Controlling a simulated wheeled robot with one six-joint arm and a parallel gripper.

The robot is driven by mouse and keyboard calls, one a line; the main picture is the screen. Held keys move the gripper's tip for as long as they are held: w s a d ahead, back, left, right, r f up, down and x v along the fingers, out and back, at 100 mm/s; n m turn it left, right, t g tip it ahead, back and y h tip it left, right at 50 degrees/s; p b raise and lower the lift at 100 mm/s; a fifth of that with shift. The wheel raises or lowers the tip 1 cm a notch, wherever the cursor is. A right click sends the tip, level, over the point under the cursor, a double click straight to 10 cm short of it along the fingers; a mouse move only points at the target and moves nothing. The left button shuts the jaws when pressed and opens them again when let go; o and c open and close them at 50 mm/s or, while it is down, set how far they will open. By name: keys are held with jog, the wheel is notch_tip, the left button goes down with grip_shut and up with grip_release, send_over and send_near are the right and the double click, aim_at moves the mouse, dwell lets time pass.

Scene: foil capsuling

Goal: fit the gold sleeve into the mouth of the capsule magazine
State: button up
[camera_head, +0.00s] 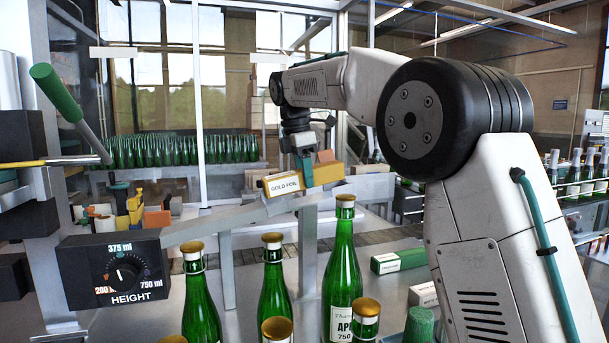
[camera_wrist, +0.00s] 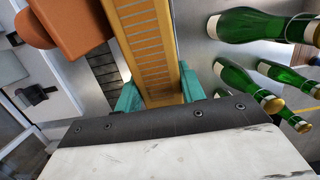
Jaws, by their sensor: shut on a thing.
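The gold sleeve (camera_head: 326,175) is a long gold-yellow piece with a white "GOLD FOIL" label on its left end. My gripper (camera_head: 303,170) holds it from above, near its middle, at the upper end of a sloping grey rail (camera_head: 228,219). In the wrist view, my gripper's teal fingers (camera_wrist: 160,93) are shut on both sides of the sleeve (camera_wrist: 146,40), which shows a slotted face. I cannot tell whether the sleeve touches the rail. The mouth of the capsule magazine is not clearly visible.
Green bottles with gold tops, one tall (camera_head: 342,262), stand in front of the rail. A black HEIGHT dial box (camera_head: 118,268) and a green-handled lever (camera_head: 62,98) are at left. An orange-brown block (camera_wrist: 75,35) is close beside the sleeve.

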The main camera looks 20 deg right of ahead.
aim_at(301, 170)
jog(key=shift+d+f, duration=0.15)
jog(key=shift+f, duration=0.65)
jog(key=shift+d+f, duration=0.15)
jog(key=shift+f, duration=0.6)
jog(key=o, duration=1.2)
jog(key=r, duration=0.2)
jog(key=a+r, duration=0.1)
jog(key=r, duration=0.4)
jog(key=shift+a+r, duration=0.2)
jog(key=shift+r, duration=0.1)
